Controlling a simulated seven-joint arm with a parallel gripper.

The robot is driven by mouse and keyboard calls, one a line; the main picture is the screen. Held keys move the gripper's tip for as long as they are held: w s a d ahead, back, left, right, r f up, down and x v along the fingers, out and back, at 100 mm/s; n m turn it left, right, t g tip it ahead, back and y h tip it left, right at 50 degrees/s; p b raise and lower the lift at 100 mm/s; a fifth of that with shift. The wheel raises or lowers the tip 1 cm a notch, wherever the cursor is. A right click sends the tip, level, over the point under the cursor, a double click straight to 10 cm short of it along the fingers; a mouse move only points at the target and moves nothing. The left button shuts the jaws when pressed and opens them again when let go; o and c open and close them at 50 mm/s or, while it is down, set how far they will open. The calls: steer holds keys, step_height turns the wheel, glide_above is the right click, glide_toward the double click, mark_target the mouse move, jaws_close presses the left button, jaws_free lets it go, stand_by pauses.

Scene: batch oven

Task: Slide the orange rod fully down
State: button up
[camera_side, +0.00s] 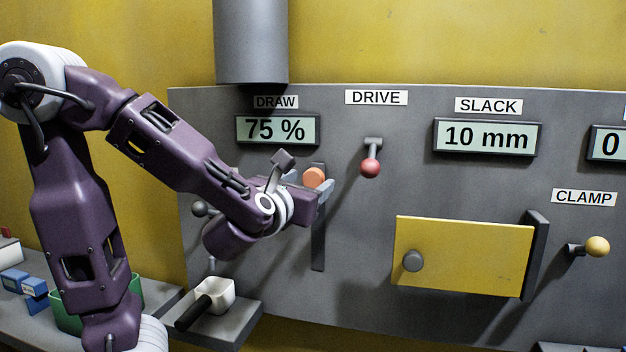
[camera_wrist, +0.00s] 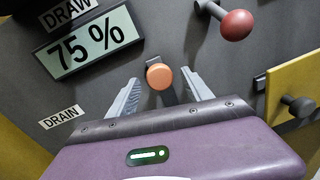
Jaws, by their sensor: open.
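The orange rod (camera_side: 315,177) shows its rounded orange end on the grey panel, near the upper part of a dark vertical slot (camera_side: 318,245). The slot runs down below it. The display above, labelled DRAW (camera_side: 277,130), reads 75 %. In the wrist view the orange rod end (camera_wrist: 160,76) lies between the two fingers of my gripper (camera_wrist: 160,92). The fingers stand apart on either side of it, with visible gaps. In the side view my gripper (camera_side: 318,192) is at the rod, and the wrist hides part of the slot.
A red-knobbed DRIVE lever (camera_side: 370,168) hangs to the right. Further right are a yellow door (camera_side: 462,257) with a grey knob and a yellow CLAMP knob (camera_side: 597,246). A white dark-handled scoop (camera_side: 215,292) sits on a ledge below.

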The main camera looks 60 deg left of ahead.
mark_target(311, 181)
steer(key=x, duration=0.3)
steer(key=shift+w+a, duration=0.1)
steer(key=shift+a, duration=0.05)
jaws_close()
steer(key=shift+f, duration=0.1)
